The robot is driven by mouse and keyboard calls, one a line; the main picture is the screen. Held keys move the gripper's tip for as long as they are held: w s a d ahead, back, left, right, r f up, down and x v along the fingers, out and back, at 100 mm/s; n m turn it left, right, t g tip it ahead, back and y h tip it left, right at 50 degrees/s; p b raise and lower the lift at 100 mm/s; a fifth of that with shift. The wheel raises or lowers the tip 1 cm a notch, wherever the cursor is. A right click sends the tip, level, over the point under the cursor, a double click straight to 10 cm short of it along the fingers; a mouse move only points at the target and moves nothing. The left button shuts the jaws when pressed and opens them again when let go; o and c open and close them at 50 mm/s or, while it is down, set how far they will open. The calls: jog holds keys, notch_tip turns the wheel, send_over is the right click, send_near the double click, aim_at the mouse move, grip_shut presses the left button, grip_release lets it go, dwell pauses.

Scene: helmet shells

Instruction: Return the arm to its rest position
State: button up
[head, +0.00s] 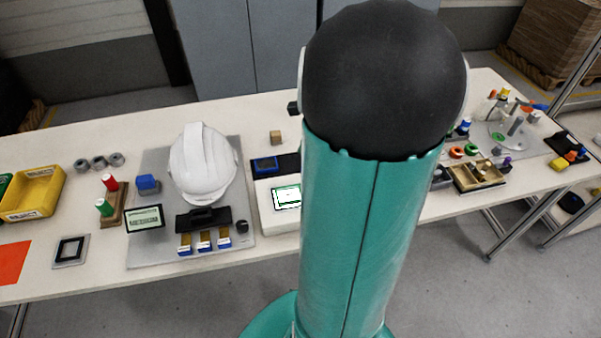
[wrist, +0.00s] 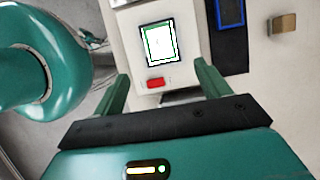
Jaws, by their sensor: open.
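My gripper (wrist: 163,80) shows in the wrist view with its two green fingers apart and nothing between them. Beyond the fingertips is a white device (wrist: 187,57) with a lit screen (wrist: 159,43) and a red button (wrist: 155,82). In the head view my green arm with its black joint stands upright in the middle and hides part of the table. The gripper itself is hidden there. The white helmet shell (head: 202,163) sits on a grey mat (head: 244,219) left of my arm. The white device also shows in the head view (head: 277,222), just left of my arm.
The long white table (head: 100,262) runs across the view. A yellow bin (head: 32,192) stands at its left end. A wooden compartment tray (head: 477,182) and several small parts lie on the right. Cardboard boxes (head: 556,38) stand behind. The floor in front (head: 465,285) is clear.

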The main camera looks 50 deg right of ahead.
jog(key=shift+v, duration=1.15)
jog(key=a+r+n+t+h, duration=0.1)
jog(key=a+r+n, duration=0.2)
jog(key=a+n, duration=0.5)
jog(key=a+r+n+t+h, duration=0.1)
jog(key=a+r+n, duration=0.2)
jog(key=a+n, duration=0.5)
jog(key=s+a+r+n+t+h, duration=0.1)
jog(key=a+r+n, duration=0.3)
jog(key=a+n, duration=0.4)
jog(key=a, duration=0.4)
jog(key=shift+n+h, duration=0.4)
